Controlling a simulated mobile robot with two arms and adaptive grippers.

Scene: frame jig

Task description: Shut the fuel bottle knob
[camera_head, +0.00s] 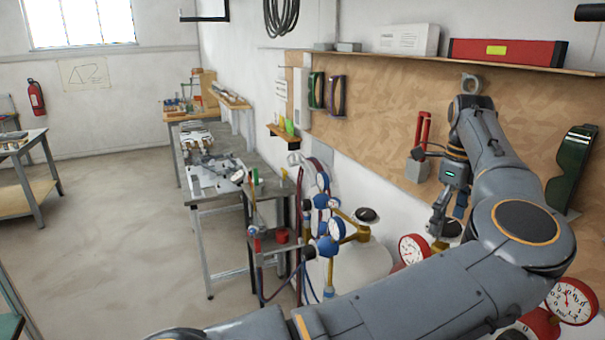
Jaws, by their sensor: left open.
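My left gripper (449,209) is open and points down, directly above a dark knob (452,229) on the bottle with red gauges. I cannot tell whether its fingers touch the knob. A red-rimmed gauge (413,249) sits just left of and below that knob, and another red gauge (572,301) shows at the lower right. My own arm hides most of this bottle. A second, white bottle (350,268) stands to the left with a black knob (367,214) on a brass valve and blue gauges (336,229). My right gripper is not in view.
A cork board (385,108) covers the wall behind, under a shelf with a red level (507,52). A small stand with a red vise (268,238) and hoses is left of the bottles. A grey workbench (225,178) stands beyond. The floor (110,215) at left is clear.

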